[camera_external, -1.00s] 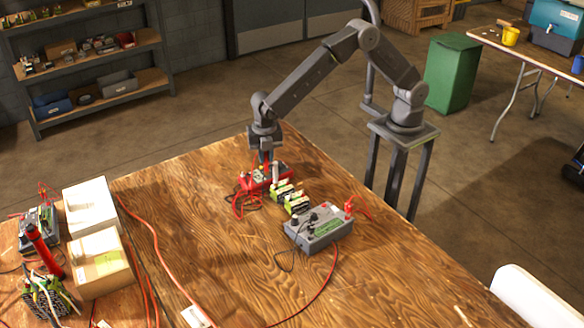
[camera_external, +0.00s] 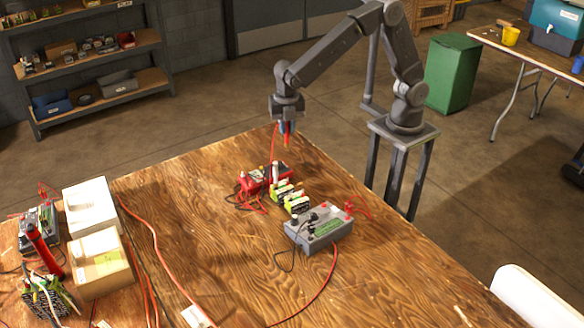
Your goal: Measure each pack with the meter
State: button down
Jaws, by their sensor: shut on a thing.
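The red meter (camera_external: 255,181) lies on the wooden table, with red and black leads around it. Several green-and-black packs (camera_external: 288,199) stand in a row beside it, towards the grey box. My gripper (camera_external: 287,129) is above the table, behind and to the right of the meter. It is shut on a red probe (camera_external: 286,140) that points down, clear of the packs. A red lead (camera_external: 273,148) runs from the probe down towards the meter. A pale upright piece (camera_external: 275,172) stands at the meter's right end; I cannot tell what it is.
A grey box with a green panel (camera_external: 319,229), probably a charger, stands right of the packs with red and black leads. White boxes (camera_external: 92,207) and loose tools are at the left. Orange cables (camera_external: 157,255) cross the left of the table. The front middle is mostly clear.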

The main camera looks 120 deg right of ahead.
aim_at(287, 136)
jog(key=shift+s+d+f, duration=0.1)
jog(key=shift+s+f, duration=0.05)
jog(key=shift+f, duration=5.8)
jog(key=shift+f, duration=0.95)
jog(key=c, duration=1)
grip_release()
jog(key=shift+o, duration=0.3)
jog(key=shift+o, duration=1.3)
jog(key=shift+r, duration=0.1)
jog(key=shift+r, duration=3.7)
